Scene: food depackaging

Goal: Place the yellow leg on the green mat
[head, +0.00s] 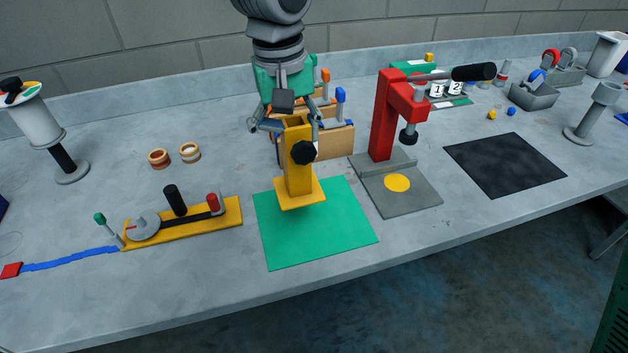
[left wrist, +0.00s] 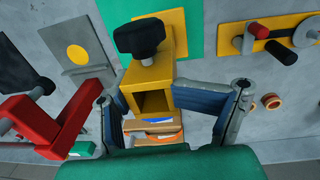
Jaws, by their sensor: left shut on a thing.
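The yellow leg (head: 298,170) is an upright square tube with a wide foot plate and a black knob on its side. My left gripper (head: 285,125) is shut on its upper part from above. In the left wrist view, the leg (left wrist: 150,78) stands between the fingers of the left gripper (left wrist: 172,100), and its hollow top end faces the camera. The green mat (head: 318,240) lies flat on the table beneath the leg. The foot plate appears over the mat's back part; I cannot tell whether it touches. My right gripper is not in view.
A red press (head: 385,125) on a grey base stands right of the mat. A yellow board (head: 185,222) with a lever lies to the left. A wooden rack (head: 335,142) stands behind the leg. A black mat (head: 505,163) lies farther right. The table front is clear.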

